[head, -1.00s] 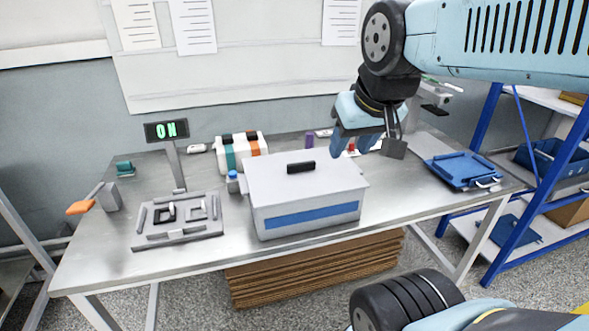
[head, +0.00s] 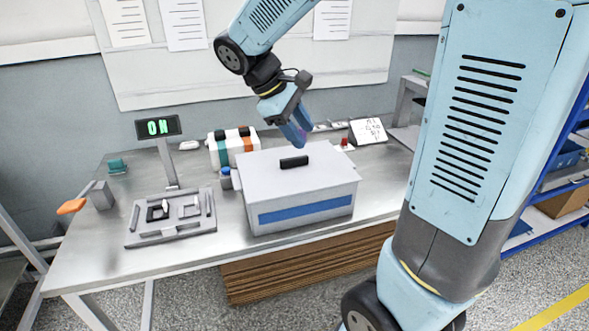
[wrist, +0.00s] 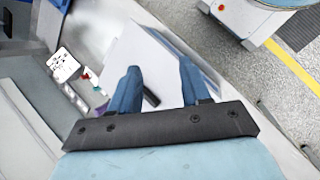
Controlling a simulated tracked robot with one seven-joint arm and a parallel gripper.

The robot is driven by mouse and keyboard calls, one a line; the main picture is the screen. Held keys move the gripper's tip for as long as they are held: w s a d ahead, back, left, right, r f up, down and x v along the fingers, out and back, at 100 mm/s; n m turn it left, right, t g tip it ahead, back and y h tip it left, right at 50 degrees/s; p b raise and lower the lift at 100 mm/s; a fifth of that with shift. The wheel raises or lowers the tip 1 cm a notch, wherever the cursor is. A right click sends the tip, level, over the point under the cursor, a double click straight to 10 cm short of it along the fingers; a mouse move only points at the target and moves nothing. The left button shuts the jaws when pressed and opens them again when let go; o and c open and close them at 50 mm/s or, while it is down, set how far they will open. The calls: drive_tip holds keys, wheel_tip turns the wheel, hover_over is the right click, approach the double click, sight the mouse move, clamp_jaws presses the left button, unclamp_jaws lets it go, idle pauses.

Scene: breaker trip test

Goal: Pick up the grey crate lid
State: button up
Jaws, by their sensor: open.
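The grey crate lid (head: 325,172) lies on the grey crate (head: 300,212), which has a blue stripe on its front and stands on the metal table. A black handle (head: 294,162) sits on the lid's top. My gripper (head: 302,138) is open and empty, above the far edge of the lid, just behind and above the handle. In the wrist view the blue fingers of my gripper (wrist: 158,90) are spread, with the pale lid (wrist: 150,55) beyond them. The black handle (wrist: 151,97) shows between them, partly hidden by the left finger.
An "ON" display (head: 158,127) stands behind a grey switch panel (head: 172,216) at the left. An orange-tipped lever (head: 72,206) is at the table's left. A striped case (head: 233,146) and a blue-capped bottle (head: 226,178) stand close left of the crate. A white card (head: 367,131) is behind it.

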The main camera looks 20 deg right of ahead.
drive_tip(key=w+a+f+n+h, duration=0.4)
drive_tip(key=w+a+f+n, duration=0.1)
drive_tip(key=w, duration=0.3)
drive_tip(key=n+h, duration=0.3)
drive_tip(key=n, duration=0.1)
approach(287, 159)
drive_tip(key=a, duration=0.1)
drive_tip(key=s+a+r, duration=0.1)
drive_tip(key=a, duration=0.1)
drive_tip(key=shift+s+r+t, duration=0.3)
drive_tip(key=shift+r, duration=0.05)
drive_tip(key=shift+w+a+f, duration=0.25)
drive_tip(key=shift+f, duration=0.15)
drive_tip(key=x, duration=0.8)
drive_tip(key=shift+w+d+r, duration=0.1)
drive_tip(key=shift+d, duration=0.05)
drive_tip(key=shift+w+r+x, duration=0.1)
drive_tip(key=shift+w+x, duration=0.05)
drive_tip(key=shift+x, duration=1.15)
drive_tip(key=shift+w+r+x, duration=0.1)
drive_tip(key=shift+r+x, duration=0.05)
drive_tip(key=shift+x, duration=1.2)
drive_tip(key=shift+d, duration=0.1)
clamp_jaws()
